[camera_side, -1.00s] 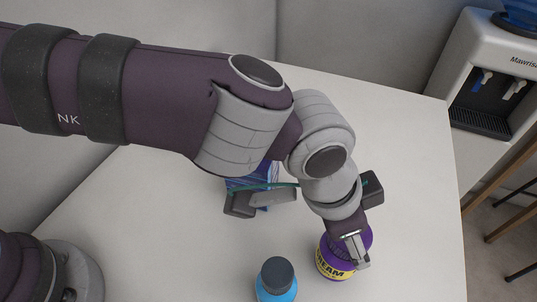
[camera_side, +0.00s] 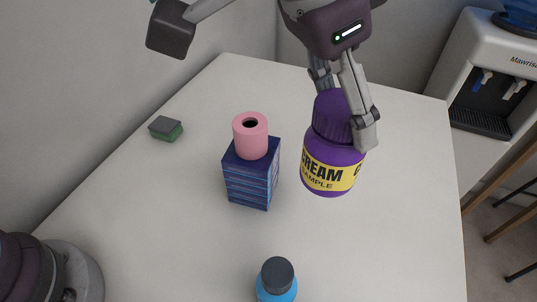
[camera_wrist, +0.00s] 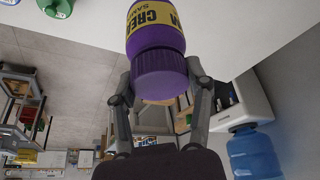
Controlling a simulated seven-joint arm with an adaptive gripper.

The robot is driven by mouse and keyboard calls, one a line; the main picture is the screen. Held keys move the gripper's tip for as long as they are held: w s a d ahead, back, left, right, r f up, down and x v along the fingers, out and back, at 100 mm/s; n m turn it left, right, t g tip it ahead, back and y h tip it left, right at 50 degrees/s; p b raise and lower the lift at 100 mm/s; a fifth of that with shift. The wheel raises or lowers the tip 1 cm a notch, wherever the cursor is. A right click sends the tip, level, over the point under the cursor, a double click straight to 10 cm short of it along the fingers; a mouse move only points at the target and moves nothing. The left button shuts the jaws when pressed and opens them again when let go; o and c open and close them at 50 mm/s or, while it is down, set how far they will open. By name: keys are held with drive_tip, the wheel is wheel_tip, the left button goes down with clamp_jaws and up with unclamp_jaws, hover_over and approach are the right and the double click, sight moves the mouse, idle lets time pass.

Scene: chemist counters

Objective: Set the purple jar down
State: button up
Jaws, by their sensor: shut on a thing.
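The purple jar (camera_side: 333,152) has a yellow label reading CREAM and a ribbed purple lid. My gripper (camera_side: 346,120) is shut on its lid from above. The jar hangs upright in the side view and appears to be off the white table (camera_side: 395,200), over its right half. In the wrist view the jar (camera_wrist: 157,40) sits between the two fingers of my gripper (camera_wrist: 160,85), with its lid toward the palm. The far finger is partly hidden behind the jar in the side view.
A blue box (camera_side: 250,180) with a pink roll (camera_side: 251,137) on top stands left of the jar. A blue bottle (camera_side: 276,282) with a dark cap is at the front. A green-grey sponge (camera_side: 166,128) lies far left. The table's right part looks clear.

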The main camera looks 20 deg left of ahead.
drive_tip(key=w+a+r+n, duration=0.2)
drive_tip(key=a+n, duration=0.2)
drive_tip(key=a, duration=0.7)
drive_tip(key=s+a+f+n+t+y, duration=0.1)
drive_tip(key=s+a+f+n+y, duration=0.15)
drive_tip(key=a, duration=0.55)
drive_tip(key=s+a+f+n+t+y, duration=0.1)
drive_tip(key=s+a+n, duration=0.25)
drive_tip(key=a, duration=0.45)
wheel_tip(320, 180, down, 10)
drive_tip(key=r, duration=0.1)
drive_tip(key=shift+w+d+f, duration=0.6)
drive_tip(key=shift+w+f, duration=0.35)
drive_tip(key=shift+w, duration=1.6)
drive_tip(key=shift+w+d+f, duration=0.6)
drive_tip(key=shift+w+f, duration=0.4)
drive_tip(key=shift+w, duration=1.5)
drive_tip(key=shift+w+d+f, duration=0.6)
drive_tip(key=shift+w+f, duration=0.35)
drive_tip(key=shift+w, duration=1.6)
